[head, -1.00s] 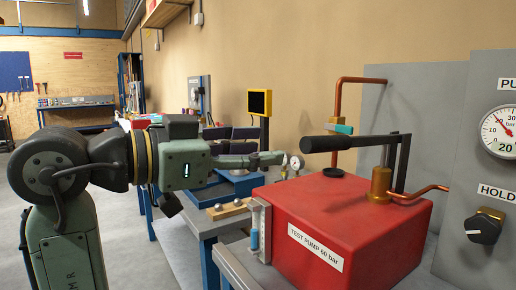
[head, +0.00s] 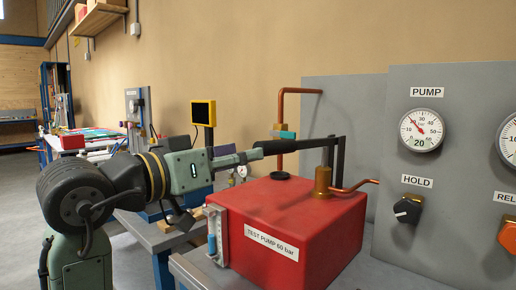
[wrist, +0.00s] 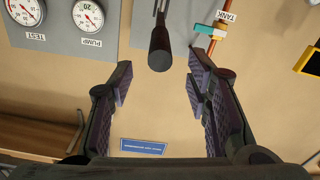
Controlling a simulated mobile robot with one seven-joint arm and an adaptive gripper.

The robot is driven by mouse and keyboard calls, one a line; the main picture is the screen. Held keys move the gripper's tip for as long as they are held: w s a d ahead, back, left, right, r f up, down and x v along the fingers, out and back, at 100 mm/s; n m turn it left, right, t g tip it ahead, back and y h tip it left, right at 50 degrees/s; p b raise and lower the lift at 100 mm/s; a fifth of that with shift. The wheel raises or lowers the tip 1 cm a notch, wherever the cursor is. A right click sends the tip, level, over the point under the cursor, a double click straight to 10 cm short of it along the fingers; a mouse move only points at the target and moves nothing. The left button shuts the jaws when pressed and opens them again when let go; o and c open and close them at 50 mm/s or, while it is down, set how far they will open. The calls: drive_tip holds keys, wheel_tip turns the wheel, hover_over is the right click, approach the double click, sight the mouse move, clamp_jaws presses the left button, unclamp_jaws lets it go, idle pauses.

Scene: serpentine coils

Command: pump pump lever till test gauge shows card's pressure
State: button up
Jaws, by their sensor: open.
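The pump lever (head: 290,146) has a dark grip and stands nearly level above the red test pump (head: 290,225). My gripper (head: 240,157) is open at the free end of the grip. In the wrist view the grip's round end (wrist: 160,50) lies just ahead of my fingertips (wrist: 162,75), between the two fingers, and is not clasped. The pump gauge (head: 421,131) has its red needle to the upper left. The test gauge (wrist: 24,14) shows in the wrist view, cut by the edge and too small to read surely. I cannot make out a card with a pressure.
The HOLD knob (head: 407,209) and an orange release knob (head: 508,237), cut by the edge, sit on the grey panel (head: 460,190). Copper pipes (head: 300,90) rise behind the pump. A yellow-framed screen (head: 203,113) and a cluttered bench stand farther back.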

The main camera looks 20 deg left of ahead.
sight(269, 149)
drive_tip(key=p+x, duration=0.2)
drive_tip(key=x, duration=0.6)
drive_tip(key=shift+w+d, duration=0.1)
drive_tip(key=shift+w, duration=0.2)
drive_tip(key=shift+c, duration=0.4)
clamp_jaws()
